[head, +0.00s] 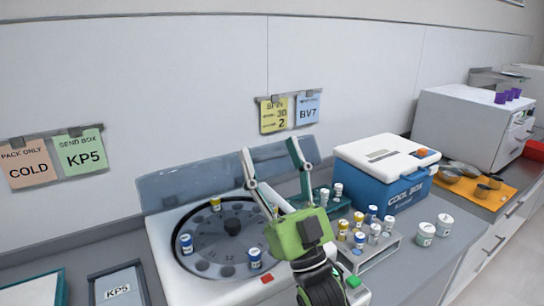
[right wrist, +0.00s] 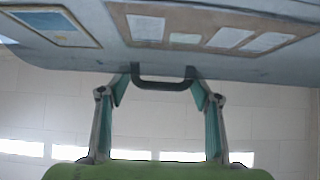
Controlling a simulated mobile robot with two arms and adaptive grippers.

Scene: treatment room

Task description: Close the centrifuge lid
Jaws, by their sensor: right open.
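The centrifuge (head: 165,262) stands on the counter with its round rotor (head: 205,255) exposed. Its bluish see-through lid (head: 185,186) is raised at the back, leaning up towards the wall. My right gripper (head: 270,148) is open, with its fingers pointing up in front of the lid's upper edge. In the right wrist view, a dark handle (right wrist: 162,84) on the edge of a grey panel lies between the open fingertips (right wrist: 160,88); the fingers look apart from each other. My right arm hides part of the centrifuge's right side. My left gripper is not in view.
Several capped tubes sit in the rotor, such as a blue-capped one (head: 186,243). A tube rack (head: 380,250), a blue cool box (head: 375,185) and two white jars (head: 426,234) stand to the right. A framed KP5 tray (head: 120,288) lies at left.

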